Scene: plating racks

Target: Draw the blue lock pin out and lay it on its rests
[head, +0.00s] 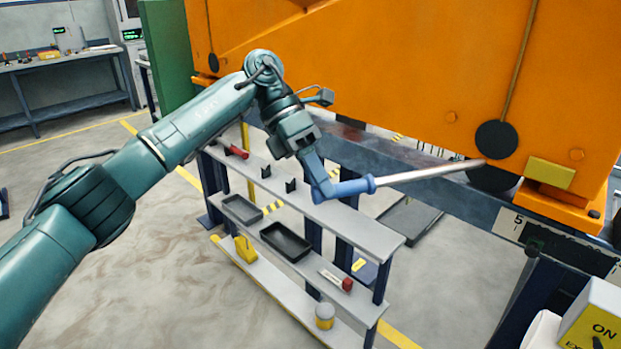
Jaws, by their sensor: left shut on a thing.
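The lock pin has a blue angled handle (345,188) and a long bare metal shaft (425,174). My left gripper (305,148) is shut on the handle's upper end. The pin points right, nearly level, above the shelf rack. Its tip lies over the edge of a dark round opening (492,180) low on the orange structure (420,70); I cannot tell whether the tip is clear of it. Small black upright rests (291,185) stand on the rack's top shelf (340,218), left of and below the handle, with nothing lying across them. My right gripper is not in view.
The lower shelves hold black trays (285,241), a yellow item (245,249) and a small can (325,315). A red-handled tool (237,152) lies at the top shelf's far end. A yellow switch box (597,325) is at lower right.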

